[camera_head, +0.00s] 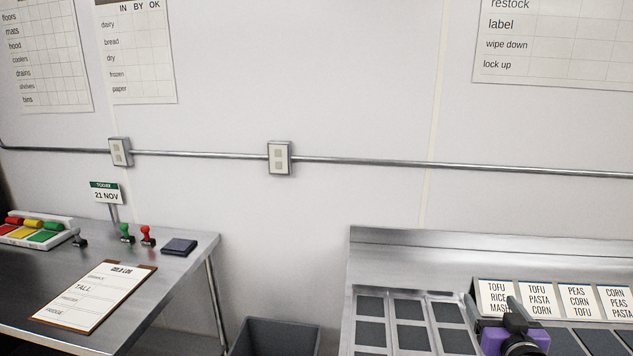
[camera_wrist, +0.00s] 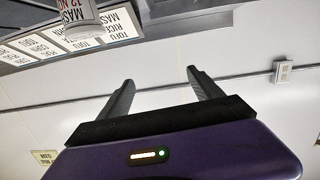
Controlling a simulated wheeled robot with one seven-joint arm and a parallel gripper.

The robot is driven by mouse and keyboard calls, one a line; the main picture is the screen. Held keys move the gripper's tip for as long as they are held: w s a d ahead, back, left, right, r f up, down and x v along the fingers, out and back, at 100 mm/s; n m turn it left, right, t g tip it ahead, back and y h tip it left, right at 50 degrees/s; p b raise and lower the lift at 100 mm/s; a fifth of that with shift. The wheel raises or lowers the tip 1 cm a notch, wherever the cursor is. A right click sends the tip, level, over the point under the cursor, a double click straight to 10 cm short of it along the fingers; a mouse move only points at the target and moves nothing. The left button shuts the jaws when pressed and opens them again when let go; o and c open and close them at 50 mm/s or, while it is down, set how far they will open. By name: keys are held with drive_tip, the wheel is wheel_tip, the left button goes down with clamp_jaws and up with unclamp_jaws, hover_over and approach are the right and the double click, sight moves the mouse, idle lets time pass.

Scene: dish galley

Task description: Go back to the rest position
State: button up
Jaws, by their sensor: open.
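My gripper (camera_head: 495,306) shows at the lower right of the head view, in front of the steel counter (camera_head: 400,240) and its row of menu cards. Its purple and black body hides part of the counter and the lower edge of the card reading TOFU RICE MASH (camera_head: 494,290). In the wrist view my gripper (camera_wrist: 160,78) has its two dark fingers spread apart. Only the pale wall and a rail show between them, so it is empty.
A steel table (camera_head: 190,265) at left holds a clipboard (camera_head: 95,295), stamps, a dark pad (camera_head: 179,247) and a coloured tray (camera_head: 35,232). A grey bin (camera_head: 275,335) stands in the gap between table and counter. A label reading MASH (camera_wrist: 77,10) shows at the wrist view's top left.

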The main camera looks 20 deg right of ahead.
drive_tip(key=s+a+f+t, duration=0.1)
drive_tip(key=s+a, duration=0.3)
drive_tip(key=a, duration=0.3)
drive_tip(key=s+a+f+t, duration=0.1)
drive_tip(key=s+a, duration=0.2)
drive_tip(key=a, duration=0.5)
drive_tip(key=s+a+f+n+y, duration=0.2)
drive_tip(key=s+a+n+y, duration=0.4)
drive_tip(key=s+a, duration=1.5)
drive_tip(key=s+y, duration=0.3)
drive_tip(key=s, duration=0.1)
drive_tip(key=shift+f+g, duration=0.15)
drive_tip(key=shift+g, duration=0.25)
